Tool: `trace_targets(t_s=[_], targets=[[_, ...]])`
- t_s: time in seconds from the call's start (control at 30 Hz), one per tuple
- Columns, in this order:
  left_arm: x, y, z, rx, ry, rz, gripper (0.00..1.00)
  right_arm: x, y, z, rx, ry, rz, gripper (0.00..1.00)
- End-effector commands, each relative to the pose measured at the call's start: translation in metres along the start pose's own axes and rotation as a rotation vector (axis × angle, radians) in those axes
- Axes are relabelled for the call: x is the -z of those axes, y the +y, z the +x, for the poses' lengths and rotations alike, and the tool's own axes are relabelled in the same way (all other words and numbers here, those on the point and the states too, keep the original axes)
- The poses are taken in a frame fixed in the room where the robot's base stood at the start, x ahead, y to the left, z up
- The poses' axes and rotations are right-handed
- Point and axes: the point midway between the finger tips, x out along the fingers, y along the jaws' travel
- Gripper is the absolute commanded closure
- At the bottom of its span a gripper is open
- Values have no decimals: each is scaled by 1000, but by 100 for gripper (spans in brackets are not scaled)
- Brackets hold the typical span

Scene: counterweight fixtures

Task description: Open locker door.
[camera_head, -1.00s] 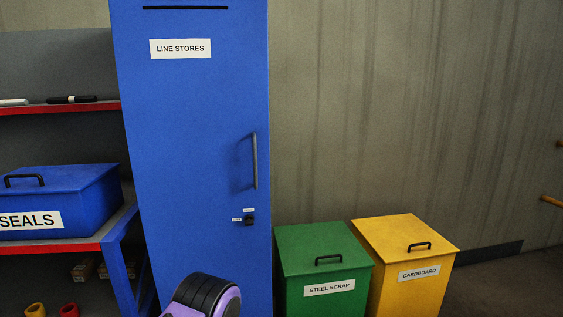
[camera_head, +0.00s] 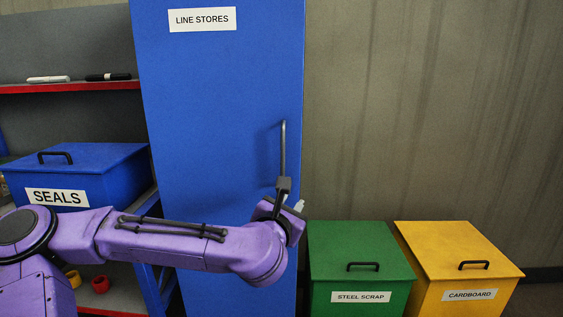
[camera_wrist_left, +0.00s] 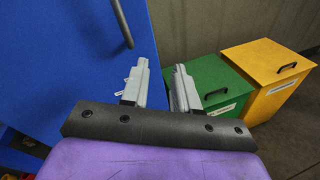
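The blue locker door (camera_head: 215,110) labelled LINE STORES fills the middle of the head view and looks shut. Its dark vertical bar handle (camera_head: 283,150) is near the right edge. My left gripper (camera_head: 293,196) is at the handle's lower end in the head view. In the left wrist view the left gripper (camera_wrist_left: 160,88) has its two fingers apart with nothing between them. The handle (camera_wrist_left: 122,22) shows there beyond the fingers, up and to the left. The lock below the handle is hidden by my left arm. My right gripper is not in view.
A green STEEL SCRAP bin (camera_head: 360,245) and a yellow CARDBOARD bin (camera_head: 455,248) stand right of the locker. On the left, a shelf with red edges (camera_head: 70,87) holds a blue SEALS box (camera_head: 90,165) and markers. Bare wall lies above the bins.

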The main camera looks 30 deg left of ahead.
Motion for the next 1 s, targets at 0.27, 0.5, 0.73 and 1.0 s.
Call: trace_targets(t_s=[0.27,0.5,0.73,1.0], targets=[[-65,73,-14,-85,-121,-377,71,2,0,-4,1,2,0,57],[-71,78,38,-86,-118,-368,71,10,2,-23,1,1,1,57],[-73,81,76,-84,-120,-366,71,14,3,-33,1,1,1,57],[-72,81,83,-83,-121,-368,71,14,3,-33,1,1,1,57]])
